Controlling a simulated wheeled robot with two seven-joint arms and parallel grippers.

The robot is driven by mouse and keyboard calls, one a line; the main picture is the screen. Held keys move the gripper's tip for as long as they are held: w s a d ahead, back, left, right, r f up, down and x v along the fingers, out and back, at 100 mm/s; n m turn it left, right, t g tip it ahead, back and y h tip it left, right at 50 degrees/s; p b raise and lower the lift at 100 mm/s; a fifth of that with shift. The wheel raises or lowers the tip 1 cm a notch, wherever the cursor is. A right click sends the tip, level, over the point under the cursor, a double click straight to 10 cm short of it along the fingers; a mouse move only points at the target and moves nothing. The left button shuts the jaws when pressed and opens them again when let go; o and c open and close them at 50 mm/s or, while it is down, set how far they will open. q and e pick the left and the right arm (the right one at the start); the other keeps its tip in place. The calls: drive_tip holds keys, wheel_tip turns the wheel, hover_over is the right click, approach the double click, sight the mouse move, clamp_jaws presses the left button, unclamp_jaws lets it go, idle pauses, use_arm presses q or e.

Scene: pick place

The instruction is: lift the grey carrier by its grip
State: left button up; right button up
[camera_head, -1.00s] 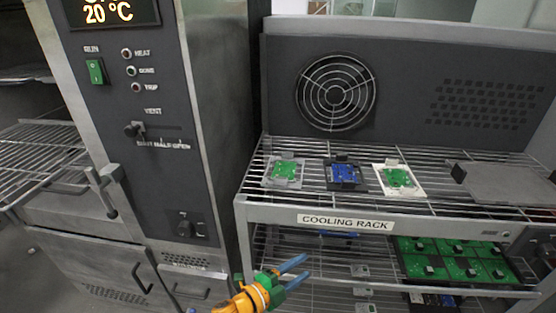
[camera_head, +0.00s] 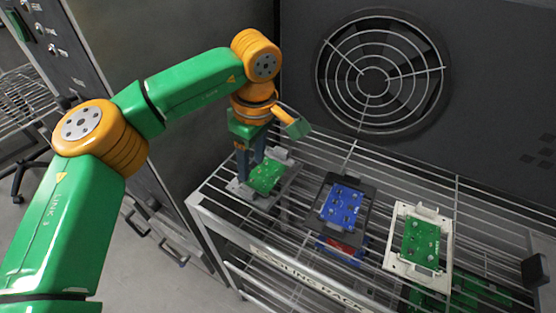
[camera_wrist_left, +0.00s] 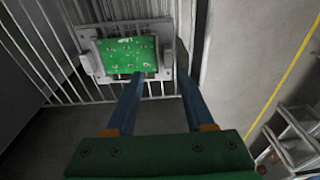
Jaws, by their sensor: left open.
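The grey carrier (camera_head: 287,176) lies flat on the wire rack at its left end, with a green circuit board (camera_head: 267,176) on it. It also shows at the top of the left wrist view (camera_wrist_left: 107,78), with a raised grip at each side. My left gripper (camera_head: 250,168) is open and points down over the carrier's near left end. In the left wrist view its two blue fingertips (camera_wrist_left: 161,76) are spread below and to either side of the right-hand grip (camera_wrist_left: 168,56). I cannot tell whether they touch it. The fingers partly hide the carrier in the head view. My right gripper is out of view.
A dark carrier (camera_head: 325,222) with a blue board and a white carrier (camera_head: 396,262) with a green board lie to the right on the rack (camera_head: 210,207). A fan grille (camera_head: 372,82) stands behind. A dark oven side wall (camera_head: 200,160) is close on the left.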

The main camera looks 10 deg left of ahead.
sight(248, 190)
use_arm(q)
drive_tip(key=f, duration=0.1)
drive_tip(key=s+a+f+p, duration=0.1)
drive_tip(key=f+p, duration=0.1)
drive_tip(key=shift+s+a+f, duration=0.15)
drive_tip(key=shift+s+a, duration=0.1)
drive_tip(key=shift+s, duration=0.05)
wheel_tip(248, 190, down, 3)
drive_tip(key=shift+w+r+p, duration=0.1)
drive_tip(key=shift+p, duration=0.25)
drive_tip(key=shift+w+d+f, duration=0.2)
drive_tip(key=shift+f, duration=0.1)
drive_tip(key=shift+s, duration=0.1)
clamp_jaws()
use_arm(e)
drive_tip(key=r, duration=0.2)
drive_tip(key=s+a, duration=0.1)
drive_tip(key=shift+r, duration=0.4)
